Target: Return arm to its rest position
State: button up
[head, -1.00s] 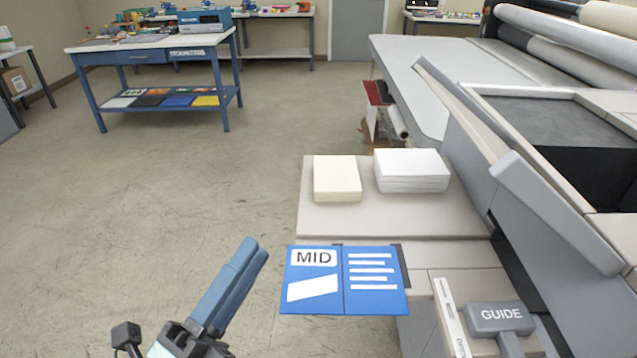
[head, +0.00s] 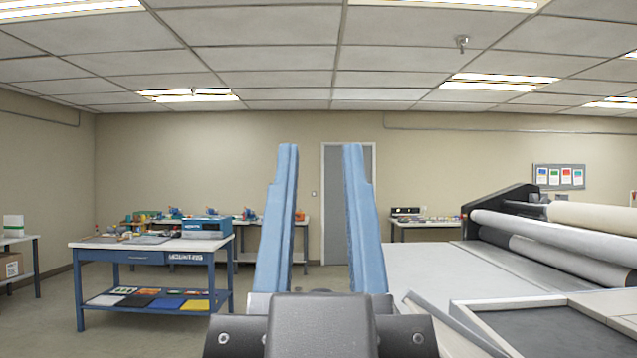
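My gripper (head: 318,150) stands upright in the middle of the head view, its two blue fingers pointing up toward the ceiling. The blue MID card, the paper stacks and the GUIDE piece are out of the present view.
The laminator (head: 560,240) with its large rolls and grey bed fills the right side. A blue workbench (head: 150,257) with a lower shelf stands at left. More tables line the back wall beside a grey door (head: 358,190). Floor shows at left.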

notch_tip(320, 180, up, 7)
jog(key=p, duration=0.7)
